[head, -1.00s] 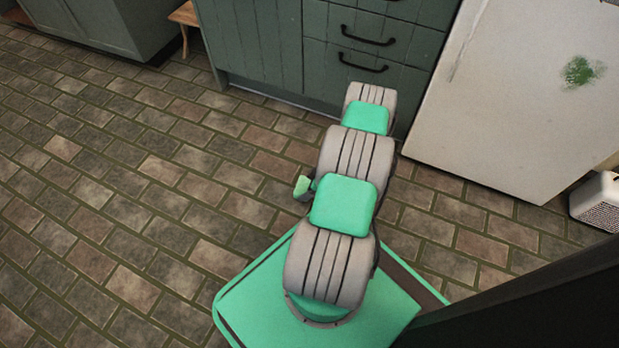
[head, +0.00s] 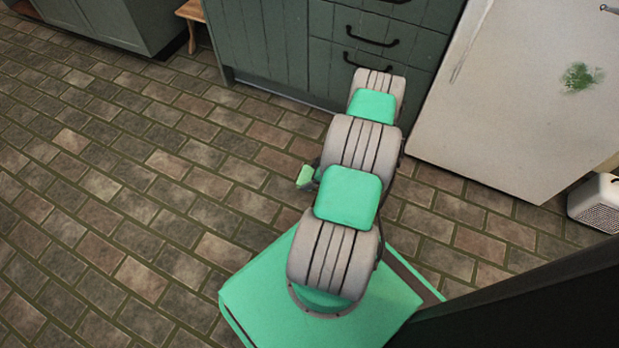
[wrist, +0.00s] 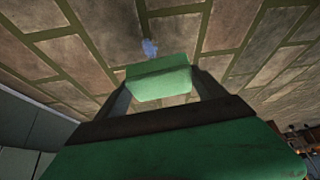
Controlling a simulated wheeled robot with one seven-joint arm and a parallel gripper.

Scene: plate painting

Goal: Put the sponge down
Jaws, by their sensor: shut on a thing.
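The sponge (wrist: 158,86) is a light green block in the wrist view. My gripper (wrist: 160,80) is shut on it, with a dark finger at each side. In the head view the sponge (head: 305,176) shows as a small light green piece at the left of my arm, above the tiled floor. Most of my gripper is hidden behind my arm in that view. A small blue patch (wrist: 149,47) shows just beyond the sponge in the wrist view; I cannot tell what it is.
Grey-green cabinets with drawers (head: 372,50) stand ahead. A whitish panel (head: 540,110) with a green smear (head: 581,77) is at the right, beside a small white box (head: 597,203). A wooden stool (head: 191,12) is at the far left. The brick floor (head: 130,200) at left is clear.

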